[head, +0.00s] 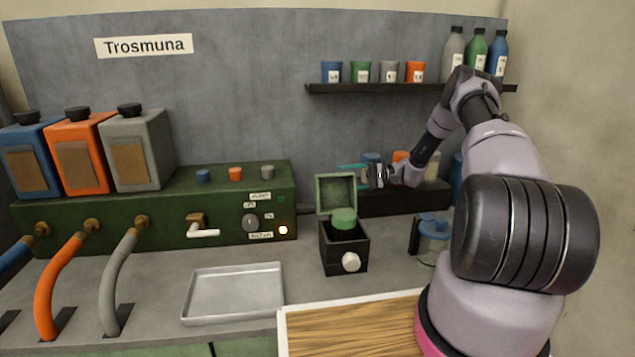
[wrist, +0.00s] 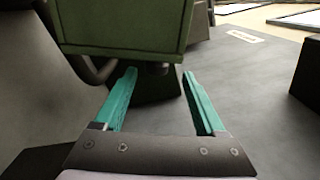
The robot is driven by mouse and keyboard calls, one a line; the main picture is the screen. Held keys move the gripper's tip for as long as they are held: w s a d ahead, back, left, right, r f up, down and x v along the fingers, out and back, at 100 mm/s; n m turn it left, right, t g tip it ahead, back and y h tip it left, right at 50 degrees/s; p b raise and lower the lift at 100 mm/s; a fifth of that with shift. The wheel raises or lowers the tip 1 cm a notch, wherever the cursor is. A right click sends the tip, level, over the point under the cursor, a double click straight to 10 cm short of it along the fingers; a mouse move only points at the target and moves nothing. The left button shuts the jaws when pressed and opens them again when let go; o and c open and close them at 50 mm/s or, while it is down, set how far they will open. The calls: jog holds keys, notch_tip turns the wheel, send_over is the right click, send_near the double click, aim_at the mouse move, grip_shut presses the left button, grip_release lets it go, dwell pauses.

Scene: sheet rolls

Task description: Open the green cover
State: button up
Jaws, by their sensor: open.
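The green cover (head: 336,193) stands upright, hinged open at the back of a small black box (head: 345,255) on the counter. A green round piece (head: 344,218) sits in the box's mouth, and a white knob is on its front. My gripper (head: 350,168) is behind and just above the cover's top edge, its teal fingers pointing left. In the wrist view my gripper (wrist: 160,85) is open, with nothing held between its fingers. A large green surface fills the upper left there; I cannot tell whether it is the cover. Contact with the cover cannot be made out.
A green machine (head: 150,215) with knobs and a white-handled lever stands left of the box. A metal tray (head: 233,293) lies in front of it. A glass jar (head: 432,240) stands right of the box. A shelf (head: 400,88) with cups and bottles hangs above my gripper.

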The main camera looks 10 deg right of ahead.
aim_at(321, 181)
jog(key=shift+a+f, duration=0.3)
jog(key=shift+a, duration=0.2)
jog(key=a, duration=0.7)
jog(key=shift+a, duration=0.3)
grip_shut()
dwell(0.7)
